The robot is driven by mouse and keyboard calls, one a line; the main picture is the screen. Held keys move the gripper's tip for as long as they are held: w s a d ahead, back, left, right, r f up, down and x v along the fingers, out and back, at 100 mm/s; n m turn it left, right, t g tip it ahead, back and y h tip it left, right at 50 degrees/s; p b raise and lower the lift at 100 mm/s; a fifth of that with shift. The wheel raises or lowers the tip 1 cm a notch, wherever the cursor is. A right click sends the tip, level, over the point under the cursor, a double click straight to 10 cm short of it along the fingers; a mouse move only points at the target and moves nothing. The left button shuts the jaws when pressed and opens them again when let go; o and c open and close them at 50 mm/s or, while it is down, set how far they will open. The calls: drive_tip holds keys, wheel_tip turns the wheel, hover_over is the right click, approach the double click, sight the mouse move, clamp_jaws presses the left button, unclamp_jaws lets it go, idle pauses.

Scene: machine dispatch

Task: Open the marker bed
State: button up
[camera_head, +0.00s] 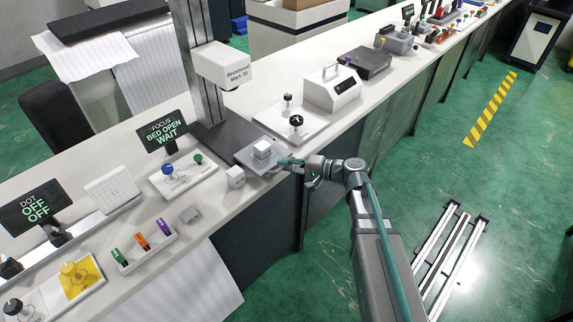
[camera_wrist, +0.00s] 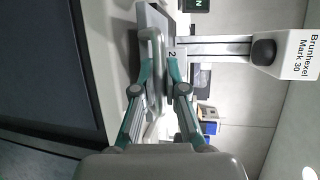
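The marker (camera_head: 224,66), labelled Brunhexel Mark 30, stands on a tall column; its head also shows in the wrist view (camera_wrist: 300,55). Its grey bed (camera_head: 247,158) juts out from the dark base toward the counter's front edge, with a white cube (camera_head: 262,149) on it. The bed also shows in the wrist view (camera_wrist: 150,22). The screen (camera_head: 164,132) reads FOCUS, BED OPEN, WAIT. My gripper (camera_head: 291,162) is at the bed's front edge. In the wrist view its teal fingers (camera_wrist: 159,75) lie on both sides of a grey rounded handle (camera_wrist: 154,48) and appear closed on it.
A second white cube (camera_head: 235,177) stands on the counter left of the bed. A panel with blue and green knobs (camera_head: 185,179) is beside it. To the right are a panel with black knobs (camera_head: 285,125) and a white box with a handle (camera_head: 332,88).

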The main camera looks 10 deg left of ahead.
drive_tip(key=shift+o, duration=1)
drive_tip(key=shift+s+d, duration=0.2)
drive_tip(key=shift+d, duration=0.1)
drive_tip(key=shift+a, duration=0.1)
drive_tip(key=v, duration=1.2)
drive_tip(key=shift+w, duration=0.1)
